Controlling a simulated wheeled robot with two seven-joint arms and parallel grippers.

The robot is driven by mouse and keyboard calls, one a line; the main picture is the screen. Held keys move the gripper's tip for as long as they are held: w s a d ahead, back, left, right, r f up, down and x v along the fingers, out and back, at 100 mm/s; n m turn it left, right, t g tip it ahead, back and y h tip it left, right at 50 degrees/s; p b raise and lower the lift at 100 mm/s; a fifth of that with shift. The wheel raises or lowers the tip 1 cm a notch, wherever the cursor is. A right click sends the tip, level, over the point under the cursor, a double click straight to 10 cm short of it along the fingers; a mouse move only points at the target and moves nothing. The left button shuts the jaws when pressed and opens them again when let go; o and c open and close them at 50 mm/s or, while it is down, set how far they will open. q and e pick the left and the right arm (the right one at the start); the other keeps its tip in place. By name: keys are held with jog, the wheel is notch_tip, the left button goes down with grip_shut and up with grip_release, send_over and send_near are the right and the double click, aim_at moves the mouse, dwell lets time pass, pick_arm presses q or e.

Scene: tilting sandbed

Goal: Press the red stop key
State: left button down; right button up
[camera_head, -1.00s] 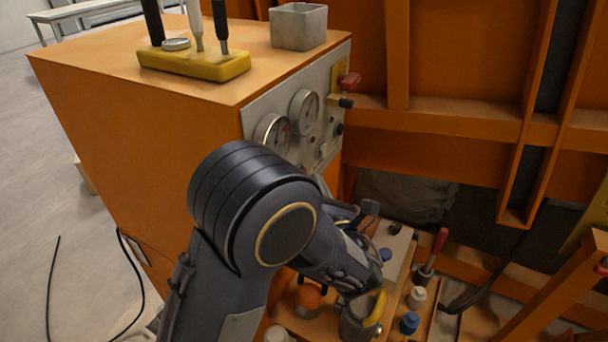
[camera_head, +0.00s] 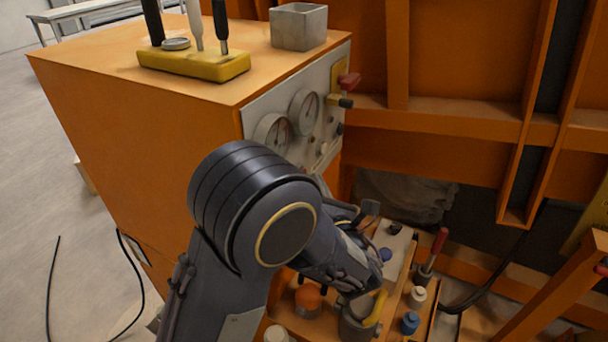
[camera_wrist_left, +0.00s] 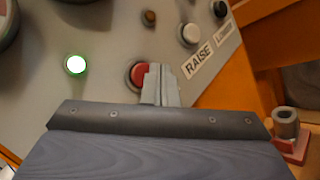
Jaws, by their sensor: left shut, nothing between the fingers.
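The red stop key (camera_wrist_left: 139,74) is a round red button in a dark ring on the grey control panel (camera_wrist_left: 110,30), in the left wrist view. My left gripper (camera_wrist_left: 160,84) is shut and empty. Its fingertips are at the key's right side and cover part of it in the picture; I cannot tell whether they touch it. In the head view my left arm hides the key and the fingertips, while the panel's upper part (camera_head: 334,95) shows. My right gripper is not in view.
A lit green lamp (camera_wrist_left: 76,65) is left of the key. A white button (camera_wrist_left: 190,34) and a black button (camera_wrist_left: 220,9) sit by the RAISE and LOWER labels. Gauges (camera_head: 272,133) are on the panel. A crowded tray of knobs and tools is below my arm.

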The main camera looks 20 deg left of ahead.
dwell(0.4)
pick_arm(q)
jog(key=shift+a, duration=0.4)
jog(key=shift+w+a+p, duration=0.15)
jog(key=shift+a+p, duration=0.2)
jog(key=shift+a, duration=0.2)
dwell(0.6)
jog(key=shift+d, duration=0.1)
jog(key=shift+s+d, duration=0.2)
jog(key=shift+d, duration=0.65)
jog(key=d, duration=0.1)
jog(key=d+p, duration=0.1)
jog(key=d, duration=0.1)
jog(key=s+d, duration=0.1)
jog(key=d, duration=0.1)
dwell(0.9)
